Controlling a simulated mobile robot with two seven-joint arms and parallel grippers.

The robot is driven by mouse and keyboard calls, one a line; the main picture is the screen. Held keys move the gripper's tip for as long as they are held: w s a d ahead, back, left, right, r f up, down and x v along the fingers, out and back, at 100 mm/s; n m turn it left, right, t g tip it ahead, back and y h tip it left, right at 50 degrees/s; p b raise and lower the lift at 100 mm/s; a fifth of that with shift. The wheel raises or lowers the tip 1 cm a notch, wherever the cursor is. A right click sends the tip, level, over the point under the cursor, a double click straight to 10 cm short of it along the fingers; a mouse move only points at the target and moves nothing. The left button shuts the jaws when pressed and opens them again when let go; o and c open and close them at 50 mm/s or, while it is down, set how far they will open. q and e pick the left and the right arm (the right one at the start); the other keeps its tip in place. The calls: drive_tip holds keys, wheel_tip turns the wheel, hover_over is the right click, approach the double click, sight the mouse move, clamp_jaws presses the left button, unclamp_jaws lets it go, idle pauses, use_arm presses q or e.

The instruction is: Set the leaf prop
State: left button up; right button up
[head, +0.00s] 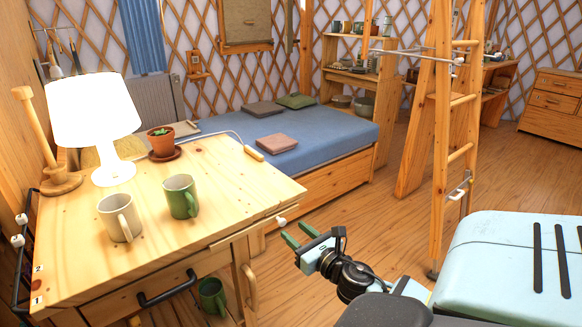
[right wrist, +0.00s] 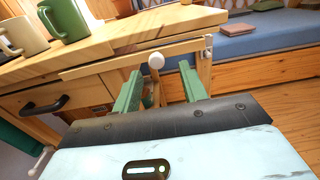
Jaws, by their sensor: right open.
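A wooden bar, apparently the leaf prop (head: 238,234), lies just under the front edge of the wooden tabletop (head: 230,190). A white round knob (head: 281,221) shows at its right end. In the right wrist view a white knob (right wrist: 156,61) stands out toward me, between and slightly beyond my fingertips. My right gripper (head: 298,235) is open, its green fingers pointing at the table's front right corner. The fingers (right wrist: 159,76) appear apart from the knob, with nothing held. How the bar joins the table is hidden. My left gripper is out of view.
On the tabletop are a cream mug (head: 120,218), a green mug (head: 181,196), a lit lamp (head: 95,115) and a potted plant (head: 161,142). A dark drawer handle (head: 167,288) projects below. A bed (head: 290,145) and ladder (head: 455,150) stand beyond. Open floor lies right of the table.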

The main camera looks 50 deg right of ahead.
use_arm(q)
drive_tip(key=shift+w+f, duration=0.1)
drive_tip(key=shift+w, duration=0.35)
use_arm(e)
drive_tip(key=shift+v, duration=2.15)
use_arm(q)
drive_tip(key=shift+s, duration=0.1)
use_arm(e)
drive_tip(key=shift+d, duration=0.1)
